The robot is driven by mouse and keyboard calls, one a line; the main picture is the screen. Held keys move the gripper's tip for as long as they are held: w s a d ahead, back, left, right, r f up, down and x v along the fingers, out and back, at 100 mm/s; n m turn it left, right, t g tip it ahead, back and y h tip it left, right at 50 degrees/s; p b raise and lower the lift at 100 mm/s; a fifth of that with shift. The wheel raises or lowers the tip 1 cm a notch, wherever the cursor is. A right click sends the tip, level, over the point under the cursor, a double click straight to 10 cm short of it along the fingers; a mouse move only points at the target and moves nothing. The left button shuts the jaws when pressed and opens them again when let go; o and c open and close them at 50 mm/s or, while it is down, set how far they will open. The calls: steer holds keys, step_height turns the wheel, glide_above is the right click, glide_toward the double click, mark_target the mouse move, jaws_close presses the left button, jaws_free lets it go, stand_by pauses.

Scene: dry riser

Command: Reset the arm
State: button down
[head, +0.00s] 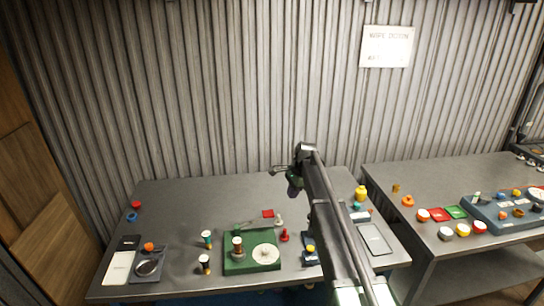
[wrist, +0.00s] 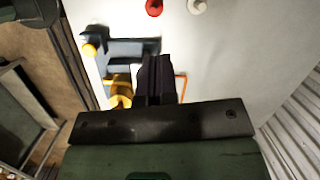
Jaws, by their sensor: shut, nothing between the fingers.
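My arm reaches up from the lower right of the head view, over the left table (head: 180,193). My gripper (head: 293,190) hangs small and dark at its far end, above the table, and its fingers are hard to make out there. In the wrist view my gripper (wrist: 153,62) shows its two dark fingers together, shut and empty. Behind the fingers lies a dark and blue item with a yellow knob (wrist: 90,49). My arm hides part of the table.
A green box with a white disc (head: 266,254), a red piece (head: 284,235) and several capped pieces stand on the left table. A grey tablet-like item (head: 376,239) lies at its right. The right table holds a blue-grey tray (head: 484,212). A corrugated wall (head: 220,90) rises behind.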

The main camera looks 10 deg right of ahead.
steer(key=s+f+n+h+b, duration=0.2)
steer(key=s+n, duration=1.3)
steer(key=s, duration=2.3)
steer(key=shift+s+f+h, duration=0.2)
steer(key=shift+f+h, duration=0.1)
steer(key=shift+f, duration=0.15)
